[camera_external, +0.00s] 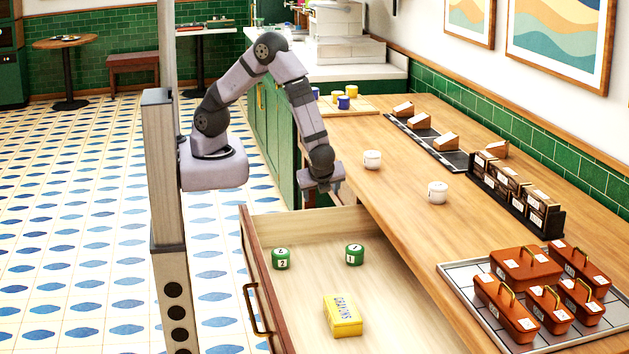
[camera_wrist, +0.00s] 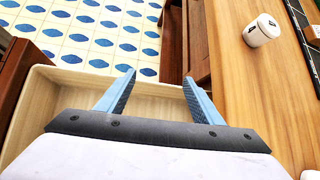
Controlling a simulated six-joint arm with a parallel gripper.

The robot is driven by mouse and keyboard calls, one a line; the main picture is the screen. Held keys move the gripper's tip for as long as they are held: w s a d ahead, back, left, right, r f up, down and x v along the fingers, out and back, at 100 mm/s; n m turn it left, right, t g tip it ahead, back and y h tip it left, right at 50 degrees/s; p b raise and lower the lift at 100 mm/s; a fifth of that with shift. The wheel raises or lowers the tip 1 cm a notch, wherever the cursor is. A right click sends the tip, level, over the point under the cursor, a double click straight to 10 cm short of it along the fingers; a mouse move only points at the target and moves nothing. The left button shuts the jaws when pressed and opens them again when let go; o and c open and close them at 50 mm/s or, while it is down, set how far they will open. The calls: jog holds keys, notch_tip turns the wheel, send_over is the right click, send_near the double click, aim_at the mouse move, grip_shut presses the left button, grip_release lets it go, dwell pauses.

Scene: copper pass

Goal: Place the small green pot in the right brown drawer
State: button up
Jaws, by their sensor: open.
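Two round green pots stand apart in an open brown drawer (camera_external: 262,292) with a pale wooden inside. One green pot (camera_external: 281,259) is marked 2 and sits to the left; the other green pot (camera_external: 354,254) is marked 1 and sits to the right. They look alike in size. My gripper (camera_external: 336,193) hangs over the far end of the drawer, apart from both pots. In the wrist view my gripper (camera_wrist: 158,77) is open with nothing between its fingers. Part of the drawer (camera_wrist: 42,97) shows there, but no green pot does.
A yellow crayons box (camera_external: 342,316) lies in the drawer's near part. On the counter (camera_external: 395,205) to the right stand two white pots (camera_external: 372,159) (camera_external: 437,192), a dark rack of packets (camera_external: 515,190) and a tray (camera_external: 480,318) with several orange-brown lidded containers. Tiled floor is left of the drawer.

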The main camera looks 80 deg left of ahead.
jog(key=s+a+r+n+g+h, duration=0.2)
jog(key=s+a+r+n+h, duration=0.4)
jog(key=n, duration=1.1)
jog(key=s+r+h, duration=0.1)
jog(key=s+h, duration=0.1)
jog(key=h, duration=0.1)
jog(key=shift+s+a+n, duration=0.15)
jog(key=shift+a+n, duration=0.15)
jog(key=shift+a, duration=0.1)
